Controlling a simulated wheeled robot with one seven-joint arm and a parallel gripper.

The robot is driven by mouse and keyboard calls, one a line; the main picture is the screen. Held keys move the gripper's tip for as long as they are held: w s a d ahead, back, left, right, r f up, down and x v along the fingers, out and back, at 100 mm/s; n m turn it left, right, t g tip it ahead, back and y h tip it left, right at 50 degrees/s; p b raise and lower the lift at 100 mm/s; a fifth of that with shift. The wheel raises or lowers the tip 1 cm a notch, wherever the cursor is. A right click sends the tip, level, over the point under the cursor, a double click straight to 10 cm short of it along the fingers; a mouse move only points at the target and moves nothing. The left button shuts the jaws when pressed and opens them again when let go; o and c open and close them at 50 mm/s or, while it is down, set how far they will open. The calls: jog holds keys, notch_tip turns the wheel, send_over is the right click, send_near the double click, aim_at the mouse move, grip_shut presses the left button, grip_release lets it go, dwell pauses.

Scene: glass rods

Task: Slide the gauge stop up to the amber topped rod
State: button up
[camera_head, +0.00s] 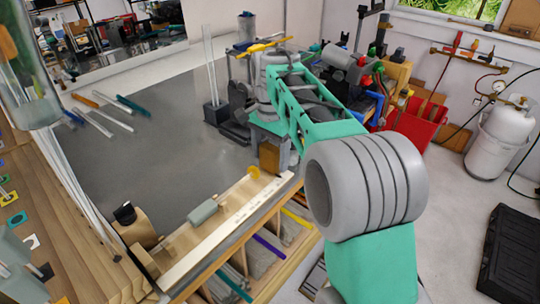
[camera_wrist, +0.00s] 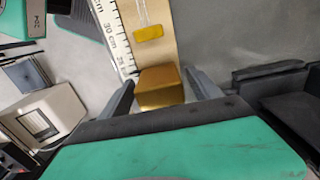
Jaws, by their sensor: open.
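The gauge is a pale wooden board with a white ruler (camera_head: 222,237) along it, and its ruler (camera_wrist: 112,35) also shows in the wrist view. A clear rod lies along the board with an amber top (camera_head: 254,172); that amber top (camera_wrist: 148,32) is near the upper edge in the wrist view. The gauge stop appears to be the brass-coloured block (camera_wrist: 160,86), at the board's near end in the wrist view, apart from the amber top. The block (camera_head: 268,158) is partly hidden by my gripper in the head view. My gripper (camera_wrist: 161,77) is open, with one finger on each side of it.
A grey-green block (camera_head: 204,212) sits around or over the rod further along the board. Several rods lie on the grey table (camera_head: 165,150) to the left. Tall clear rods stand in a dark holder (camera_head: 216,112). Bins with coloured rods (camera_head: 268,247) are below the table edge.

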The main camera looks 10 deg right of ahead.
jog(key=shift+f, duration=0.15)
grip_shut()
dwell(0.7)
